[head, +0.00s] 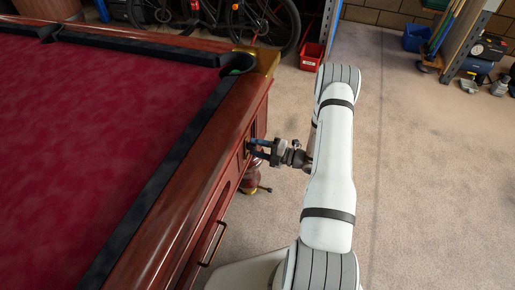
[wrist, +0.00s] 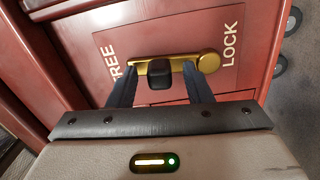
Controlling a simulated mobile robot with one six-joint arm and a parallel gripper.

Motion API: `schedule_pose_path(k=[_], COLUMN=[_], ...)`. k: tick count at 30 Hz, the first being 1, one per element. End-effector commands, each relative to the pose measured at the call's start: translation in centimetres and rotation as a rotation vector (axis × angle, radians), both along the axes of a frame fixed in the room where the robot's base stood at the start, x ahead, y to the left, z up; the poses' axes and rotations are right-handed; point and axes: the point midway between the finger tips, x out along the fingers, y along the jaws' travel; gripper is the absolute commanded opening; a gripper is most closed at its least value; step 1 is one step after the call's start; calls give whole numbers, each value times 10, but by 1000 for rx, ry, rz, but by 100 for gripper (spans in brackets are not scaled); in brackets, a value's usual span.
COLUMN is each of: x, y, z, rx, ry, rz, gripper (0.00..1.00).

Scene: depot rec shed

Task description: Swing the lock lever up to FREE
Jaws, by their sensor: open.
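The lock lever (wrist: 180,58) is a brass bar on a red panel in the wrist view. Its round pivot (wrist: 209,62) is at the right, beside the word LOCK, and the bar extends left toward the word FREE. A dark knob (wrist: 158,80) stands out from the bar. My gripper (wrist: 160,73) is open, with one finger on each side of the knob and visible gaps between. In the head view my gripper (head: 254,148) is at the side of the pool table (head: 185,140); the lever is too small to make out there.
A drawer handle (head: 213,244) is on the table's side, nearer than my gripper. A red bin (head: 312,56), a bicycle (head: 265,25) and a blue bin (head: 416,38) stand at the back. The carpet (head: 420,180) to the right is clear.

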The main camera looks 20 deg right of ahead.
Motion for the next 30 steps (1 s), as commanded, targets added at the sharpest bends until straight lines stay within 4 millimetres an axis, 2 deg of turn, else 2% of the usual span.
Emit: schedule_pose_path(k=[4,15,30], x=[-7,-42,-47], y=[-11,-57,-62], z=[0,0,0], rx=[0,0,1], ry=[0,1,1], rz=[-4,-4,0], gripper=[45,45,45])
